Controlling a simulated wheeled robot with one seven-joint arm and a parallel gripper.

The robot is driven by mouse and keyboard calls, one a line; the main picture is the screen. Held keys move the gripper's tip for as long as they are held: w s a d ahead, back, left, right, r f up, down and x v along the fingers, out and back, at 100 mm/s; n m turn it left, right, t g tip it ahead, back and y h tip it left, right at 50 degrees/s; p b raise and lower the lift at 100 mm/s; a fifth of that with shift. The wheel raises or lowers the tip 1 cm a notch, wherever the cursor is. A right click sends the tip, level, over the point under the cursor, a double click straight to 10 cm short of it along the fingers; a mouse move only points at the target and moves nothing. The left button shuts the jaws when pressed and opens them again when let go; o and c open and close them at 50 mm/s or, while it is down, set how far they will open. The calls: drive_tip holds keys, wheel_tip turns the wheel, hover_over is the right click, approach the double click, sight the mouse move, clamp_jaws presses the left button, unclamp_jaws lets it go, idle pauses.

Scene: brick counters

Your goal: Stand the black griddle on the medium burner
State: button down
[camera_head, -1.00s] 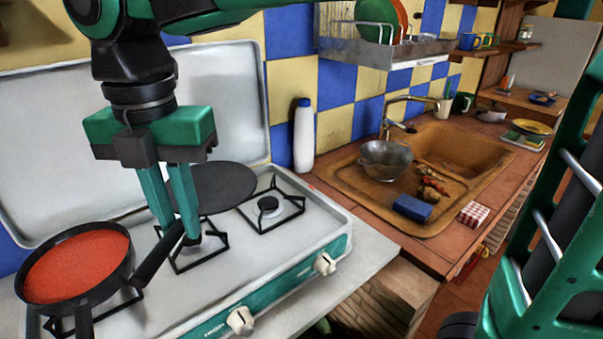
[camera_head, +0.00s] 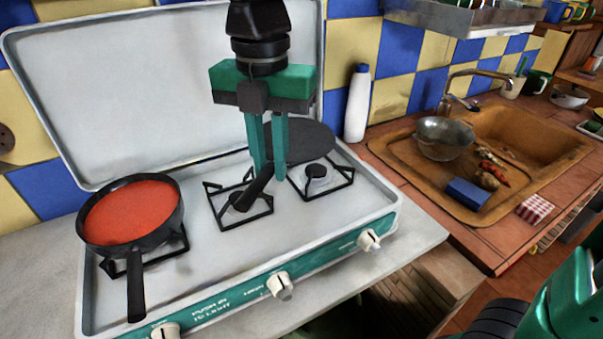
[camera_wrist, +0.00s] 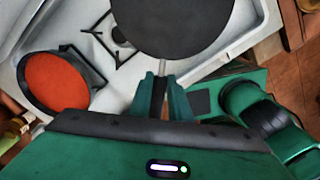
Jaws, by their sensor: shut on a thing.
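The black griddle (camera_head: 302,141) is a flat round plate with a handle. My gripper (camera_head: 268,170) is shut on its handle and holds it, roughly level, above the back of the stove (camera_head: 330,228). In the head view the plate lies just behind and partly over the right burner (camera_head: 317,173). The middle burner (camera_head: 240,202) is bare, below the handle. I cannot tell by size which burner is the medium one. The wrist view shows the griddle (camera_wrist: 185,22) beyond my gripper (camera_wrist: 163,92), hiding what lies beneath.
A pan of red sauce (camera_head: 130,215) stands on the left burner, its handle toward the front. The raised stove lid (camera_head: 150,85) stands behind. A white bottle (camera_head: 357,104) stands behind the stove's right end. The sink (camera_head: 530,135) with a colander (camera_head: 444,137) is farther right.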

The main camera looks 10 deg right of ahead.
sight(303, 153)
drive_tip(key=w+d+f, duration=0.4)
drive_tip(key=w+d, duration=0.1)
drive_tip(key=shift+d+f, duration=0.25)
drive_tip(key=shift+d, duration=0.05)
drive_tip(key=shift+f, duration=2.05)
drive_tip(key=shift+f, duration=0.15)
drive_tip(key=c, duration=1.6)
unclamp_jaws()
drive_tip(key=shift+f, duration=0.1)
drive_tip(key=shift+c, duration=0.2)
wheel_tip(303, 153, up, 12)
drive_tip(key=shift+r, duration=0.25)
